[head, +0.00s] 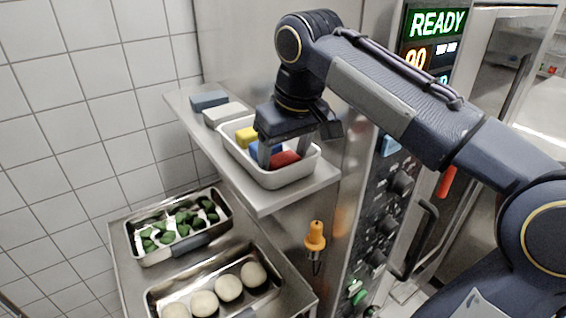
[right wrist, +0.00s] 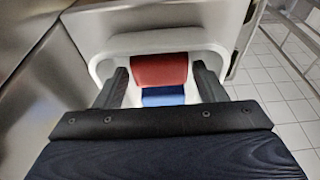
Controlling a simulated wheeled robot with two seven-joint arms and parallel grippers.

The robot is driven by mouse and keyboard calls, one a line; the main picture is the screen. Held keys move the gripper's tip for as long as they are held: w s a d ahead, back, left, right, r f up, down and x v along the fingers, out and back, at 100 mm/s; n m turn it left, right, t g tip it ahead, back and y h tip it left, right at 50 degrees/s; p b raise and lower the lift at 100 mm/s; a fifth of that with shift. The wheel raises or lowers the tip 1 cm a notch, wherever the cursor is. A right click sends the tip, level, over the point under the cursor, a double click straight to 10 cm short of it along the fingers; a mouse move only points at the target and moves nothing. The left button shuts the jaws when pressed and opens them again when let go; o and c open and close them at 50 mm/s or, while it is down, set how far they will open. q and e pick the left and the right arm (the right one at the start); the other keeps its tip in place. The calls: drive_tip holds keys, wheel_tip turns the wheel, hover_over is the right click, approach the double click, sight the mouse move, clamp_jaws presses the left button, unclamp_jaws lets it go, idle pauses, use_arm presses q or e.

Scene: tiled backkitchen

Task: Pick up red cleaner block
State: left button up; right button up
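The red cleaner block (head: 285,159) lies in a white tub (head: 289,181) on a steel shelf, at the tub's near right end. It also shows in the right wrist view (right wrist: 159,70), with a blue block (right wrist: 163,96) beside it. My right gripper (head: 284,160) reaches down into the tub from above. Its two fingers are apart, and in the right wrist view the gripper (right wrist: 160,85) has the red block ahead between the finger tips. I cannot tell whether the fingers touch it. A yellow block (head: 246,137) lies at the tub's far left. My left gripper is not in view.
Below are a tray of green leaves (head: 151,259) and a tray of dough balls (head: 158,296). A control panel (head: 384,205) stands close on the right.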

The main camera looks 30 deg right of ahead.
drive_tip(key=c, duration=0.7)
